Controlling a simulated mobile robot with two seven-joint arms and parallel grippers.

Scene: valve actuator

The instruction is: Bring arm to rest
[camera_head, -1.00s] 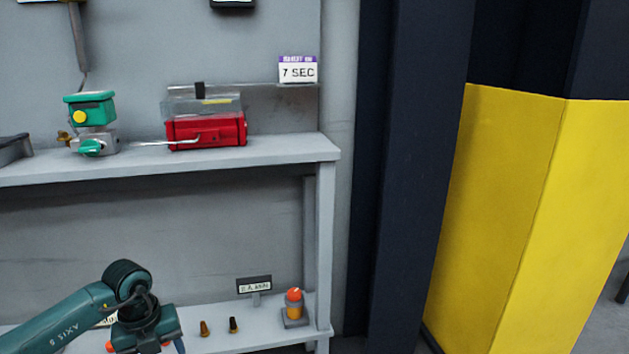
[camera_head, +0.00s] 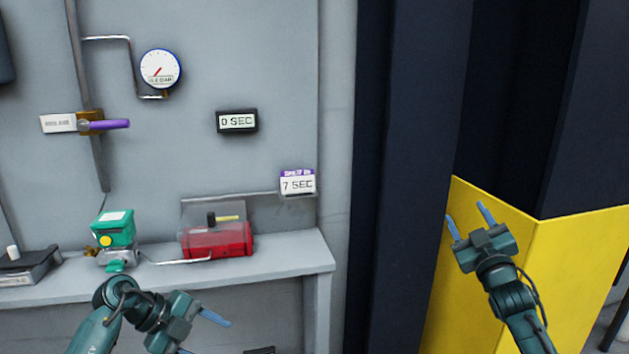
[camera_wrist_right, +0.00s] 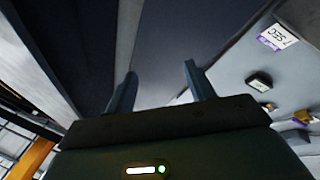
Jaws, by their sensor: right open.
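My right gripper (camera_head: 465,212) is raised at the right of the head view, in front of the yellow and dark column. Its two blue fingers are apart with nothing between them. It also shows in the right wrist view (camera_wrist_right: 160,70), fingers spread and empty. My left gripper (camera_head: 207,335) is at the bottom of the head view, below and in front of the shelf. Its blue fingers look apart and empty, and one is partly cut off by the frame edge.
A shelf (camera_head: 290,263) holds a green-topped valve actuator (camera_head: 113,229) and a red box (camera_head: 217,240) with a clear cover. A gauge (camera_head: 160,68), a purple-handled valve (camera_head: 108,125) and a timer (camera_head: 237,121) are on the wall panel. The yellow column (camera_head: 490,260) stands behind my right gripper.

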